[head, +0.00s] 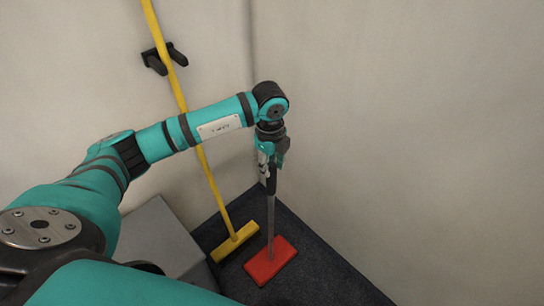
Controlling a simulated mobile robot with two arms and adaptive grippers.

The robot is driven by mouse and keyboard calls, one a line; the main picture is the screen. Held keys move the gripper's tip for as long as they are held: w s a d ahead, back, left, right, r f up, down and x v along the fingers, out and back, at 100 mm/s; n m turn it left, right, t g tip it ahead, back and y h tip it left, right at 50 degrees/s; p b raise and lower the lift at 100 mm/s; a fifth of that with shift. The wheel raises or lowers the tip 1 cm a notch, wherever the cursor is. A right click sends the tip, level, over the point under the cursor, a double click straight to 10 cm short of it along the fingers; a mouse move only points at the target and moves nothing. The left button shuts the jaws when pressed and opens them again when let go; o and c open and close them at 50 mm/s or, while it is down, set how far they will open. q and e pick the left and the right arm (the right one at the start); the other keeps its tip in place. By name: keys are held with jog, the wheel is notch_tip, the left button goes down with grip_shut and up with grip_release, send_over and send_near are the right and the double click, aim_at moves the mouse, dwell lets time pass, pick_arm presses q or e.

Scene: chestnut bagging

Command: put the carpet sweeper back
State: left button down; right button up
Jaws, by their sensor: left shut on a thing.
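The carpet sweeper has a red head (269,262) and a thin grey handle (271,213). It stands upright, its head on or just above the dark floor near the corner. My left gripper (268,172) is shut on the upper part of the handle. My wrist hides the handle's top end. My right gripper is not in the head view.
A yellow broom (209,180) leans at the left wall, passing a black wall holder (164,58), its head (234,242) just left of the red head. A grey box (160,235) stands at left. Dark carpet (325,280) is clear at right.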

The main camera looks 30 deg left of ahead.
pick_arm(q)
jog(key=w+a+f, duration=0.2)
jog(key=w+f, duration=0.2)
jog(key=w, duration=0.2)
jog(key=shift+a+p, duration=0.35)
jog(key=shift+a, duration=0.05)
jog(key=c, duration=1)
grip_release()
jog(key=shift+s+f, duration=0.1)
jog(key=shift+s, duration=0.05)
notch_tip(320, 180, up, 12)
jog(key=shift+s+b, duration=0.15)
jog(key=shift+b, duration=0.3)
